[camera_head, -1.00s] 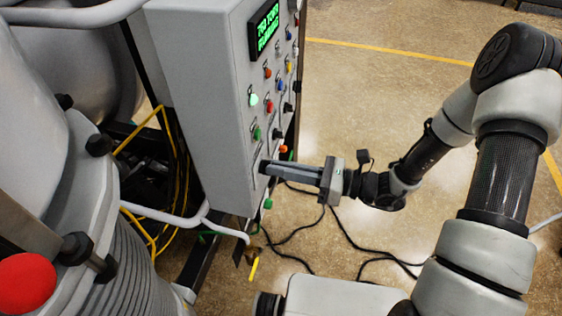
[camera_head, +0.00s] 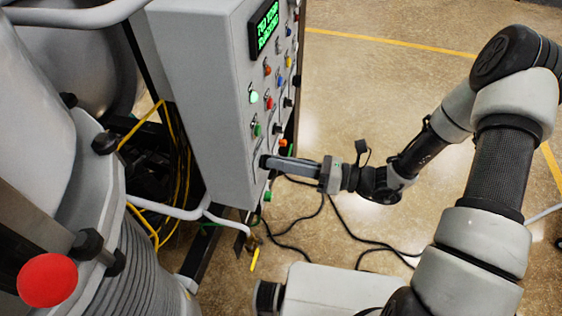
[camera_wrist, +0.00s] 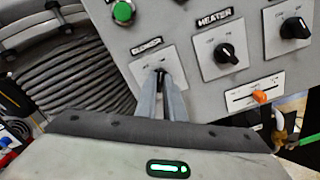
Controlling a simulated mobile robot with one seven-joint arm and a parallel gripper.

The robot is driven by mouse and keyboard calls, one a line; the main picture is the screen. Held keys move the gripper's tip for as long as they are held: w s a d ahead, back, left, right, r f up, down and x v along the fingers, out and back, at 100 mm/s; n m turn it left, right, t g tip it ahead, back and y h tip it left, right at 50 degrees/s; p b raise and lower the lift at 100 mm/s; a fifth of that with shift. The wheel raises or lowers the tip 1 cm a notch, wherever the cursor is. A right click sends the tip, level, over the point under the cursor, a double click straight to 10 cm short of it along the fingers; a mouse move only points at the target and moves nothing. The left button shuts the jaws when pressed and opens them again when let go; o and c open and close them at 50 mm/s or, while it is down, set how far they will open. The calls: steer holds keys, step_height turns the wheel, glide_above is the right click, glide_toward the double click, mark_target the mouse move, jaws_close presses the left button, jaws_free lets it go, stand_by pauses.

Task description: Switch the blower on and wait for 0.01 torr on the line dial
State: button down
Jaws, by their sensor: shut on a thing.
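The blower switch is a knob on a small light plate (camera_wrist: 145,70) under a label that seems to read BLOWER, in the wrist view. My gripper (camera_wrist: 162,80) is shut on the blower knob, and its fingertips hide most of it. In the head view my gripper (camera_head: 268,162) reaches the lower part of the grey control panel (camera_head: 205,100) from the right. A display (camera_head: 265,26) with green text is at the panel's top; its text is too small to read surely. I cannot make out a line dial.
The heater knob (camera_wrist: 227,52) sits right of the blower plate, with another black knob (camera_wrist: 294,27) beyond. A slider with an orange handle (camera_wrist: 260,97) is below them. A green button (camera_wrist: 123,12) is above. Black cables (camera_head: 345,235) lie on the floor; a red knob (camera_head: 47,280) is at lower left.

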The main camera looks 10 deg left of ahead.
steer(key=c, duration=1.9)
jaws_free()
steer(key=shift+o, duration=0.2)
steer(key=s+d+b, duration=0.1)
steer(key=d+b, duration=0.1)
steer(key=d, duration=1.5)
steer(key=shift+s+d, duration=0.2)
steer(key=shift+d, duration=0.05)
steer(key=s+d+r+n+t+h, duration=0.2)
steer(key=s+r+n+h, duration=0.3)
steer(key=r+n+h, duration=0.4)
steer(key=s+d+r+n+t+h, duration=0.2)
steer(key=s+r+n+h, duration=0.3)
steer(key=r+n+h, duration=0.4)
step_height(320, 180, up, 2)
steer(key=d+n, duration=0.1)
steer(key=n, duration=0.6)
steer(key=shift+s+d+r, duration=0.15)
steer(key=shift+s, duration=0.2)
